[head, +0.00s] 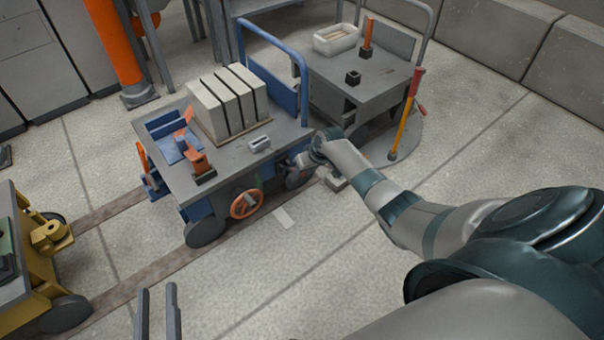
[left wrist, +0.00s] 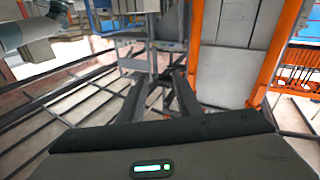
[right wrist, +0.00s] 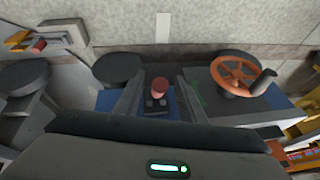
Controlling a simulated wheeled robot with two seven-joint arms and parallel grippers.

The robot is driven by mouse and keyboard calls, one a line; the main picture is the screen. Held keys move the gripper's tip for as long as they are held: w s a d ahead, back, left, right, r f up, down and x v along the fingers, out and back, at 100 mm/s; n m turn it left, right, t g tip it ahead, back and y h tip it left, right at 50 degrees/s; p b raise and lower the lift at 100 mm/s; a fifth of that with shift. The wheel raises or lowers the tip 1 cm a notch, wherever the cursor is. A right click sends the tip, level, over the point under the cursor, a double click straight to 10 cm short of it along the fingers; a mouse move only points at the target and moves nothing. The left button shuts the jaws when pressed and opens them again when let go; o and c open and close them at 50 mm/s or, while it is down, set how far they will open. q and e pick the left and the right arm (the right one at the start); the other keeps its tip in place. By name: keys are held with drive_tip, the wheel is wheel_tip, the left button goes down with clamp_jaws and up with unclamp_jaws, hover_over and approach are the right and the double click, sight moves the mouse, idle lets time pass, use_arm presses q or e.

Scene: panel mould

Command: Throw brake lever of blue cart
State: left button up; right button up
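The blue cart (head: 215,175) stands on floor rails in the middle of the head view, with an orange handwheel (head: 246,204) on its near side. In the right wrist view, a short lever with a red knob (right wrist: 159,86) rises from a dark base on a blue part of the cart, left of the handwheel (right wrist: 232,74). My right gripper (right wrist: 157,92) is open, with one finger on each side of this knob in the picture; contact cannot be told. In the head view the knob is hidden by my right gripper. My left gripper (head: 158,290) is open and empty, low in front.
Grey blocks (head: 228,100) and an orange clamp (head: 199,163) sit on the cart. A grey cart (head: 360,75) stands behind right, beside a yellow floor lever with a red grip (head: 410,95). A yellow cart (head: 40,270) is at left. The floor at front is clear.

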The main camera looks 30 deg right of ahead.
drive_tip(key=shift+c, duration=0.6)
clamp_jaws()
